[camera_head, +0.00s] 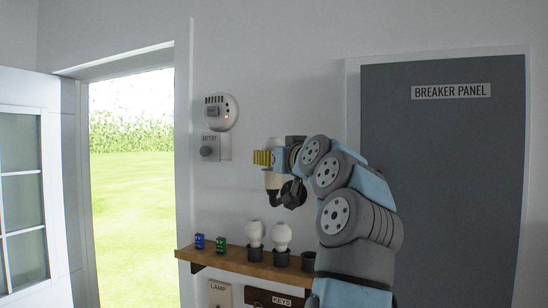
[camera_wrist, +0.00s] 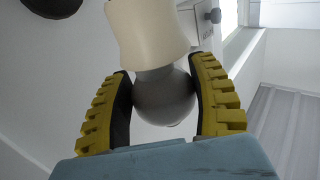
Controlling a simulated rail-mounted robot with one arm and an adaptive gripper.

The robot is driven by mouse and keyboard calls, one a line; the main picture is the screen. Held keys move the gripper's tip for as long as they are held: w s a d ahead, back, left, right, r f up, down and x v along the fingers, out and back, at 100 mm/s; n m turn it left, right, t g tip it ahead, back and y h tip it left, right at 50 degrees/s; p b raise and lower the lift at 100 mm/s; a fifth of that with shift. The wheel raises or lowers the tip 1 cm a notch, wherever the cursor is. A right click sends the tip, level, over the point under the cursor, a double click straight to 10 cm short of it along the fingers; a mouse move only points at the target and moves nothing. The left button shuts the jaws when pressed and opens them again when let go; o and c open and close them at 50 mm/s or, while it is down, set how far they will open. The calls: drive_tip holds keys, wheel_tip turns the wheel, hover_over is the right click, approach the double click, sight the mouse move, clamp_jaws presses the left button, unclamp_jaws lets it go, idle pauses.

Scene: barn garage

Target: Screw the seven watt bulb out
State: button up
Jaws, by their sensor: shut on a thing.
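My gripper (camera_head: 263,158) is up at the wall, left of the breaker panel, with its yellow fingers partly hidden by my wrist in the head view. In the wrist view my gripper (camera_wrist: 163,88) is shut on a round bulb (camera_wrist: 163,98), one finger on each side of its globe. The bulb looks grey in shade. Its neck meets a cream socket (camera_wrist: 150,35); I cannot tell how deep it sits. The cream piece also shows in the head view (camera_head: 272,180), just below the fingers. No wattage mark is readable.
A wooden shelf (camera_head: 262,270) below carries two white bulbs (camera_head: 255,234) (camera_head: 281,236) in dark cups, a dark cup (camera_head: 308,261) with no bulb showing, and blue (camera_head: 199,241) and green (camera_head: 220,245) batteries. A round alarm (camera_head: 221,112) is left; the breaker panel (camera_head: 440,180) is right.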

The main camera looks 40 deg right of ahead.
drive_tip(key=o, duration=1)
drive_tip(key=shift+c, duration=0.2)
drive_tip(key=v, duration=1.2)
drive_tip(key=shift+s, duration=0.15)
drive_tip(key=b+v, duration=0.5)
drive_tip(key=v, duration=0.1)
drive_tip(key=shift+s, duration=0.35)
drive_tip(key=shift+r, duration=0.1)
